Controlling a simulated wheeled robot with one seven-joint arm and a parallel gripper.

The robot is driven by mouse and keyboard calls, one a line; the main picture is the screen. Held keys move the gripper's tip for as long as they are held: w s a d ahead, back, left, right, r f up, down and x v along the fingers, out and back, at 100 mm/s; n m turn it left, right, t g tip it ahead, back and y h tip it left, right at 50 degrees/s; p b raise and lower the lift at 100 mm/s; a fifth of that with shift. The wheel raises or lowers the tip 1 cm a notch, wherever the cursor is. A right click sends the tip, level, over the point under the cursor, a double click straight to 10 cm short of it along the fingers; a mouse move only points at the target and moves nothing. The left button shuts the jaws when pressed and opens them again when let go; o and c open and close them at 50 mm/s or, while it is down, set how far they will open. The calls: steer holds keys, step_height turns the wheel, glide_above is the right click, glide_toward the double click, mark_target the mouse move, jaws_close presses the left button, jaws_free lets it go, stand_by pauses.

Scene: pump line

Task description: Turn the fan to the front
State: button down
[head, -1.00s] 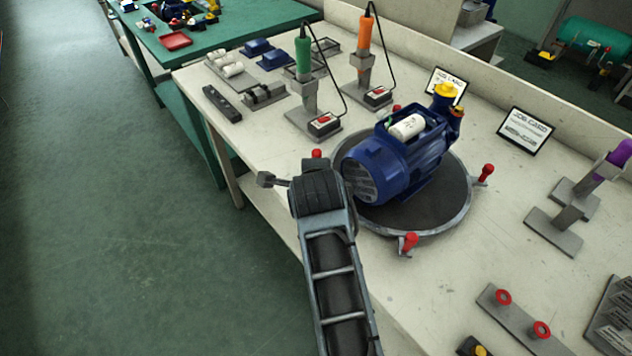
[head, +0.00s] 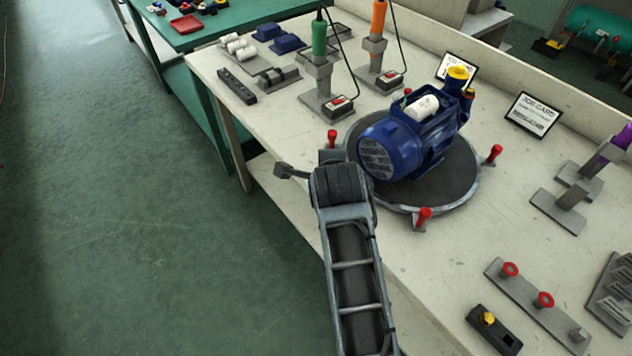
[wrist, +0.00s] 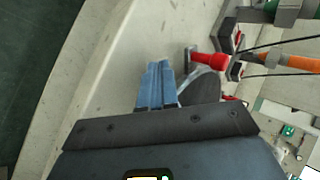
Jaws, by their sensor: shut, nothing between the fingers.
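The blue pump (head: 420,138) sits on a round dark turntable (head: 440,190) with red-topped pegs around its rim. Its grilled fan end (head: 377,160) points to the lower left, towards my arm. The near-left red peg (head: 332,138) stands just beyond my arm's end in the head view. In the wrist view my gripper (wrist: 157,66) has its blue fingers together and empty. A red peg (wrist: 209,61) is close to the right of the fingertips, apparently apart from them. Part of the dark turntable (wrist: 203,86) shows behind the fingers. My arm hides the fingers in the head view.
Green-handled (head: 319,40) and orange-handled (head: 378,25) tools stand in holders behind the turntable. A job card (head: 533,115) stands at the right. A plate with red knobs (head: 525,290) lies front right. The floor on the left is clear.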

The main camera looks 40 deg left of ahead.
steer(key=shift+s+d+r, duration=0.2)
steer(key=shift+s, duration=0.25)
steer(key=v, duration=0.9)
steer(key=shift+s+a, duration=0.3)
steer(key=shift+s, duration=0.1)
steer(key=shift+s+d, duration=0.1)
